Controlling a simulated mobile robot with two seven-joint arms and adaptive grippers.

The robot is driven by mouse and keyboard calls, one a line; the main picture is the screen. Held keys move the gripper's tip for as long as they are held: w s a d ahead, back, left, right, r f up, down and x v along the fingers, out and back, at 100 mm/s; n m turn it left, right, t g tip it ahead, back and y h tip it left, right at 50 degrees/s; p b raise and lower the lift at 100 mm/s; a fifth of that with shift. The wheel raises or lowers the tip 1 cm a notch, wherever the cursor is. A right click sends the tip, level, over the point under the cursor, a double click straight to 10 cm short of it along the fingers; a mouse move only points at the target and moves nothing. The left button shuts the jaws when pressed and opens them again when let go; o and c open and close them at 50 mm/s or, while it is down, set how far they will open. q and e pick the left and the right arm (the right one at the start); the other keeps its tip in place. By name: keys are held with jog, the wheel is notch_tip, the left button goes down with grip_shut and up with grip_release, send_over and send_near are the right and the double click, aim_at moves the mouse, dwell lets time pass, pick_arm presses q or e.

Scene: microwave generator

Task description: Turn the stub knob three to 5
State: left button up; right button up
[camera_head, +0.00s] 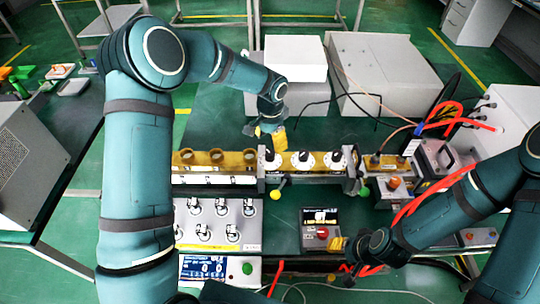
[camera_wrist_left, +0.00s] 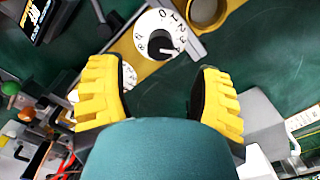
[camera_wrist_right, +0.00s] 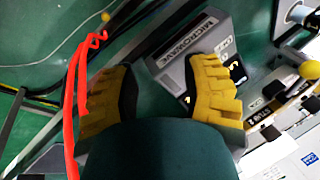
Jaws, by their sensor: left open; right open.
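Three white dials with black knobs stand in a row on the brass waveguide: the left dial (camera_head: 270,160), the middle dial (camera_head: 303,161) and the right dial (camera_head: 336,160). I cannot read which is stub three in the head view. My left gripper (camera_head: 266,132) is open and empty above the left dial. In the left wrist view that dial (camera_wrist_left: 150,27) shows numerals, and its black knob (camera_wrist_left: 160,46) sits ahead of the open fingers (camera_wrist_left: 160,88). A second dial (camera_wrist_left: 129,76) is partly hidden by a finger. My right gripper (camera_head: 346,246) is open beside the control box.
Brass rings (camera_head: 216,157) stand left of the dials. A yellow ball (camera_head: 285,181) sticks out in front of them. A red cable (camera_wrist_right: 76,100) passes the right gripper.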

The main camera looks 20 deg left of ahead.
aim_at(270, 152)
pick_arm(q)
notch_tip(270, 152, down, 8)
jog(key=shift+r, duration=0.15)
dwell(0.3)
grip_shut()
